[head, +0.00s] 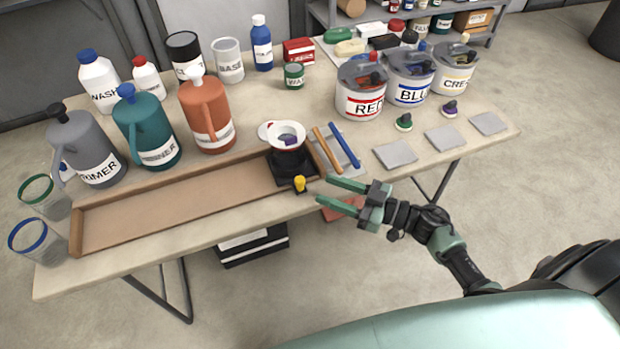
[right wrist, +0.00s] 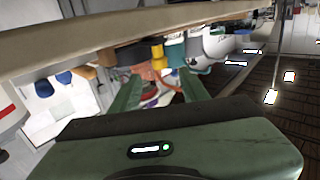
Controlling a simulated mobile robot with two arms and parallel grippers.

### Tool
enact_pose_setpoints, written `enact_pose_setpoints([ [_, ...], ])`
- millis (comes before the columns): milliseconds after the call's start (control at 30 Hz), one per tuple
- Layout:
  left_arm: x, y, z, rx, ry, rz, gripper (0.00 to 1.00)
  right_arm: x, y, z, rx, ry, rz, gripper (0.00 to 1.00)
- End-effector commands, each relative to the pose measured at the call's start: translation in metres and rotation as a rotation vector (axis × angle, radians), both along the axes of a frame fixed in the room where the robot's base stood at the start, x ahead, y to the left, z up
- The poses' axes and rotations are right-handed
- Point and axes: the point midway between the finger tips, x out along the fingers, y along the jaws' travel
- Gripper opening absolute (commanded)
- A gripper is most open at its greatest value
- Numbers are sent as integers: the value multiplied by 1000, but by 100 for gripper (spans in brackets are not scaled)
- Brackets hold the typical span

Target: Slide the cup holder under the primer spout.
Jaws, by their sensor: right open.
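The black cup holder (head: 296,168) sits at the right end of a wooden-railed track, with a yellow knob (head: 299,184) on its front. A white cup (head: 286,135) with a red band and something purple inside stands on it. The grey primer jug (head: 86,148), labelled PRIMER, stands behind the track's left end; its spout is hard to make out. My right gripper (head: 324,188) is open and empty, just right of the knob at the table's front edge. In the right wrist view the yellow knob (right wrist: 157,52) shows beyond the fingers. My left gripper is out of view.
The track floor (head: 180,205) is bare left of the holder. Teal (head: 145,128) and orange (head: 206,115) jugs stand behind it. Orange and blue sticks (head: 344,145) lie right of the holder. Two clear cups (head: 38,240) stand at the far left.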

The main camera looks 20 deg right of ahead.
Motion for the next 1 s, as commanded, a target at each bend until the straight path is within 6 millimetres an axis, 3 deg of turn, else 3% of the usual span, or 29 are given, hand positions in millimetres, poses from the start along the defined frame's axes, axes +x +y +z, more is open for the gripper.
enact_pose_setpoints([
  [300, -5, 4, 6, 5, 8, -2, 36, 34, 36, 1, -1, -4, 0, 45],
  [700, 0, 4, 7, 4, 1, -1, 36, 40, 43, 0, -5, -2, 1, 45],
  [867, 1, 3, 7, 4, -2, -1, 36, 40, 43, 0, -6, -3, 1, 3],
  [1000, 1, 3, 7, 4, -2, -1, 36, 40, 43, 0, -6, -3, 1, 0],
])
